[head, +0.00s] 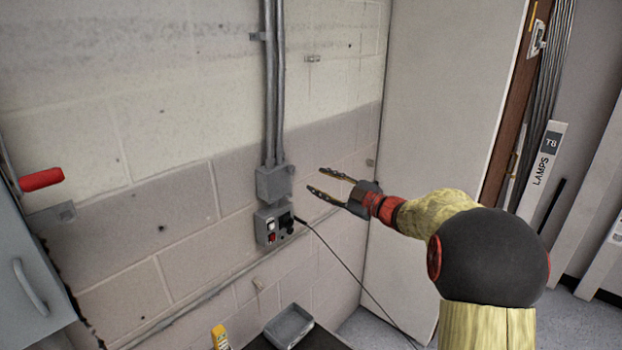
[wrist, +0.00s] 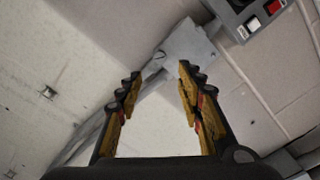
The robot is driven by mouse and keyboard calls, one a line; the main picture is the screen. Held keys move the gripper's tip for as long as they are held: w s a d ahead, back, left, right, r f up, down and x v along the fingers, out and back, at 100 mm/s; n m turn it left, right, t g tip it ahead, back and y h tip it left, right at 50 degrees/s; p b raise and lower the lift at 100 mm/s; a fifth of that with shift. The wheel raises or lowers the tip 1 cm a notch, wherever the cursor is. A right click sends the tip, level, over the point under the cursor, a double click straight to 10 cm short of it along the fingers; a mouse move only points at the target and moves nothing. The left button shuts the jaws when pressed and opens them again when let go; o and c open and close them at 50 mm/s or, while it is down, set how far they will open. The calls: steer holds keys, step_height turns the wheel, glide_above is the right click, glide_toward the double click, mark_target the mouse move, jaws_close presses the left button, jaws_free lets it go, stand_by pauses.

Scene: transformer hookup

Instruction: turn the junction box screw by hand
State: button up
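The grey junction box (head: 274,184) is on the block wall, below two vertical conduits. In the wrist view the junction box (wrist: 190,47) lies just beyond my fingertips. A small round spot on its face, which looks like the screw (wrist: 160,57), shows between the fingertips; it is too small to make out in the head view. My gripper (head: 316,180) is open and empty, to the right of the box and pointing at it. In the wrist view my gripper (wrist: 160,73) has its two fingers wide apart, touching nothing that I can see.
A switch box (head: 273,226) with a red switch and a dark cable is mounted right below. A grey tray (head: 289,326) and a yellow object (head: 220,337) are at the bottom. A grey cabinet (head: 28,275) and red handle (head: 41,179) are at left. A pale panel (head: 440,110) stands at right.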

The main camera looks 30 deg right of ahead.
steer(key=shift+s+d, duration=0.25)
steer(key=shift+s, duration=0.4)
